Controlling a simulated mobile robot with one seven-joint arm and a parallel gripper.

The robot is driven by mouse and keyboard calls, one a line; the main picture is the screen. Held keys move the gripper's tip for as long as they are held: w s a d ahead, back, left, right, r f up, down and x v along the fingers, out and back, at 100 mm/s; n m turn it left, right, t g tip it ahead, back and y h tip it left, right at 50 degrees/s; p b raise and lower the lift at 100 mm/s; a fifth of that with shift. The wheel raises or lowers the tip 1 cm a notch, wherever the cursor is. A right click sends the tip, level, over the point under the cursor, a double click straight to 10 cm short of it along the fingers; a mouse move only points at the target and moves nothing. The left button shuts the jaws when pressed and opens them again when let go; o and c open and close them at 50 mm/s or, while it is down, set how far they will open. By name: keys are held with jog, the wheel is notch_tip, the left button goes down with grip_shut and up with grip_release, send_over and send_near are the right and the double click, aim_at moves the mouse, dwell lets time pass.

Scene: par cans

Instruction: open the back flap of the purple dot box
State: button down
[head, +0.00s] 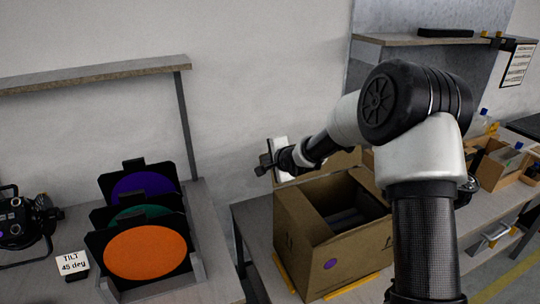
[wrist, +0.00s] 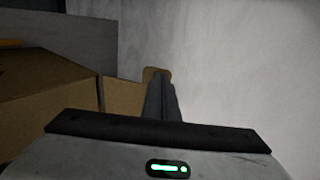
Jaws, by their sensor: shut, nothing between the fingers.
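The purple dot box (head: 290,234) is a brown cardboard box on the table, with a purple dot (head: 330,264) low on its near face. Its top is open over a dark interior. A cardboard panel, seemingly the back flap (head: 348,157), stands up at the far side, partly hidden by my arm. My gripper (head: 264,165) is above the box's far left corner, near the wall. In the wrist view its fingers (wrist: 161,97) are shut together and empty. Brown cardboard (wrist: 122,95) lies left of and behind the fingertips; I cannot tell whether they touch it.
Yellow strips (head: 352,286) mark the table around the box. On the left table stand a rack with orange (head: 146,253), green and purple discs, a tilt sign (head: 72,264) and a black lamp (head: 18,220). Another cardboard box (head: 500,166) stands at right. The wall is close behind my gripper.

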jog(key=shift+w+a+f, duration=0.1)
jog(key=shift+w+a, duration=0.25)
jog(key=shift+w, duration=0.4)
